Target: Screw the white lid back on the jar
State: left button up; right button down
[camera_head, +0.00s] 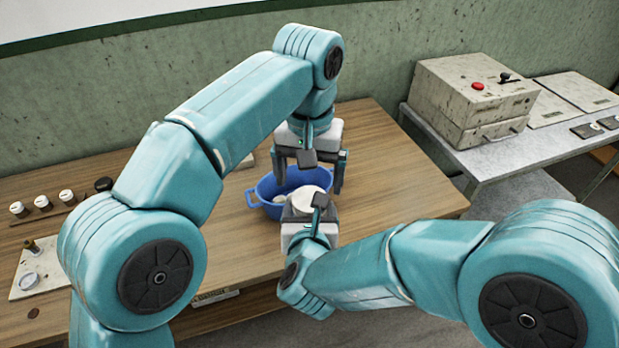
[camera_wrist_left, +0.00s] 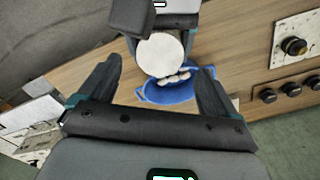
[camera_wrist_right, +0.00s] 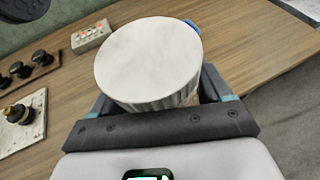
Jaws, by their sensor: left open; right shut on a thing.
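The white lid (camera_head: 308,198) is a round disc with a ribbed edge. It fills the upper middle of the right wrist view (camera_wrist_right: 148,58) and also shows in the left wrist view (camera_wrist_left: 160,55). My right gripper (camera_head: 309,214) is shut below the lid, on what seems to be the jar; the lid hides most of the jar and the fingertips. The lid looks level on top, but I cannot tell how tightly it sits. My left gripper (camera_head: 308,181) is open and points down above the lid, its fingers apart on either side and not touching it.
A blue basin (camera_head: 263,194) with whitish lumps stands on the wooden table (camera_head: 400,180) just behind the lid. A metal table with a control box (camera_head: 470,100) stands at the right.

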aim_at(310, 198)
pick_arm(q)
jog(key=shift+c, duration=0.3)
jog(key=r+n, duration=0.1)
jog(key=n, duration=0.2)
jog(key=shift+r, duration=0.35)
jog(key=r+n, duration=0.1)
jog(key=n, duration=0.2)
jog(key=shift+r, duration=0.35)
jog(key=shift+f, duration=4)
